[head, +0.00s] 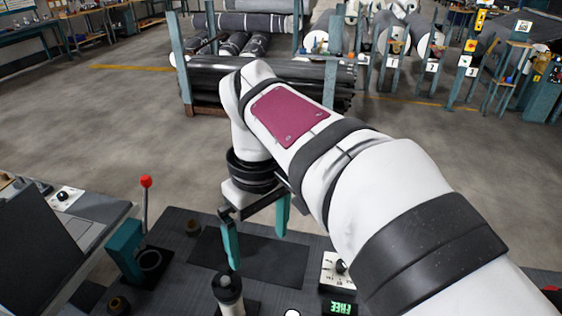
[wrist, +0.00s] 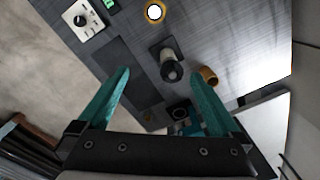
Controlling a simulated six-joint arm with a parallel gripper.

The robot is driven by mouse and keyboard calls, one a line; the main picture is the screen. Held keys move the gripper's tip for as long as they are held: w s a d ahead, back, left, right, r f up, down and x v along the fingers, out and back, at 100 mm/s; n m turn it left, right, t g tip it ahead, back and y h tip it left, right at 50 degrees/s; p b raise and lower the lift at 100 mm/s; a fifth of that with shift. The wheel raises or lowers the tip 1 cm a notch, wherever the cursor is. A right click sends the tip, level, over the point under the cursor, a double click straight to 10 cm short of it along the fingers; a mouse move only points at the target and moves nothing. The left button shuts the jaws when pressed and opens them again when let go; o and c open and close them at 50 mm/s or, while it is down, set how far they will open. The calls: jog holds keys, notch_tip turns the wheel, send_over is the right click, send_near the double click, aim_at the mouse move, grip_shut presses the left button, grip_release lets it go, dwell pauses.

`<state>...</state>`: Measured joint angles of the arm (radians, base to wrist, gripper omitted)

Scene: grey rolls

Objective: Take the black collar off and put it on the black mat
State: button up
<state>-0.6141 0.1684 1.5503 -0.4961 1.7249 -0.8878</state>
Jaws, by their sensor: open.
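The black collar (head: 229,283) appears as a dark band around the upper part of a pale upright post at the front of the bench. In the wrist view the collar (wrist: 171,72) shows near the post's dark top end; its edges are hard to tell from the post. The black mat (head: 265,262) lies flat and bare behind the post; it also shows in the wrist view (wrist: 122,72). My gripper (head: 258,252) is open and empty above the mat, apart from the post. In the wrist view the post appears between the teal fingers (wrist: 160,74), beyond their tips.
A teal holder (head: 124,247) and a red-knobbed lever (head: 146,183) stand left. A dial panel (head: 334,268) and a green "FREE" display (head: 340,308) sit right. A brown cylinder (wrist: 208,75) stands near the post. Grey rolls (head: 255,22) lie on a rack behind.

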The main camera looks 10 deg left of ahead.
aim_at(224, 278)
jog(key=a+n, duration=0.4)
jog(key=a, duration=0.4)
notch_tip(224, 278, down, 16)
jog(key=shift+w+r, duration=0.1)
jog(key=shift+r, duration=0.05)
grip_shut()
